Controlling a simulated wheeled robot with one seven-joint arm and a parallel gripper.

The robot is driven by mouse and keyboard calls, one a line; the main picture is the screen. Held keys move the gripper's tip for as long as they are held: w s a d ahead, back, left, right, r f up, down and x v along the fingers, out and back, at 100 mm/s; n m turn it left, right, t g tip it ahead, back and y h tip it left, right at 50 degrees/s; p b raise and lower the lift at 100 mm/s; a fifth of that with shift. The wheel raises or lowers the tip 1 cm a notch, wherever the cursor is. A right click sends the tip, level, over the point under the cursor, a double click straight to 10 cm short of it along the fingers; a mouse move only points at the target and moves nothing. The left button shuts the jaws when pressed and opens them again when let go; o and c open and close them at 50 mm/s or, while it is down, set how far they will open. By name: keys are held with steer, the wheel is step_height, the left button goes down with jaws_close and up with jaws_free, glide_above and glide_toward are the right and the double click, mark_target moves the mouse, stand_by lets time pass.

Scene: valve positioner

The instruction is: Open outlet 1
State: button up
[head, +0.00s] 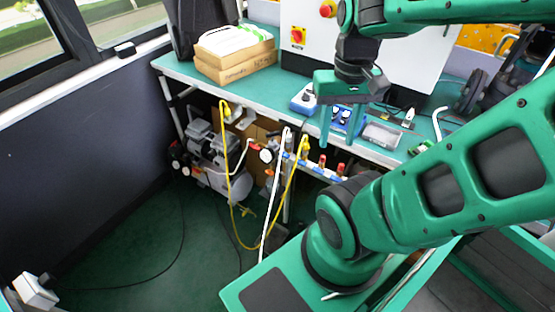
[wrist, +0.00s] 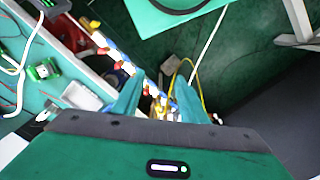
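An air manifold with several outlets (head: 318,170) runs along below the front edge of the bench, with red and yellow valve handles and blue fittings. It also shows in the wrist view (wrist: 118,57), running diagonally down towards the space between my fingers. I cannot tell which outlet is outlet 1. My gripper (head: 338,138) points down in front of the bench edge, above the manifold, with its two green fingers apart and nothing seen between them. In the wrist view my gripper (wrist: 160,86) has the manifold's lower end behind its fingers. The handle positions are too small to read.
The green-topped bench (head: 262,90) carries boxes (head: 235,65), a white cabinet (head: 362,55) and small devices close to my gripper. A compressor (head: 205,150) stands underneath. Yellow (head: 226,160) and white (head: 272,200) hoses hang at the manifold's left. The floor at left is mostly clear.

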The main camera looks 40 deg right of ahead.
steer(key=w+a+f+n+g+h, duration=0.1)
steer(key=w+f+n+g+h, duration=0.15)
steer(key=w+f+n, duration=0.35)
steer(key=n+t+h, duration=0.9)
steer(key=n+h, duration=0.6)
steer(key=n, duration=0.7)
glide_toward(283, 156)
steer(key=shift+y, duration=0.25)
steer(key=x, duration=0.8)
steer(key=shift+r, duration=0.1)
steer(key=shift+a, duration=0.1)
steer(key=shift+c, duration=0.6)
steer(key=c, duration=0.6)
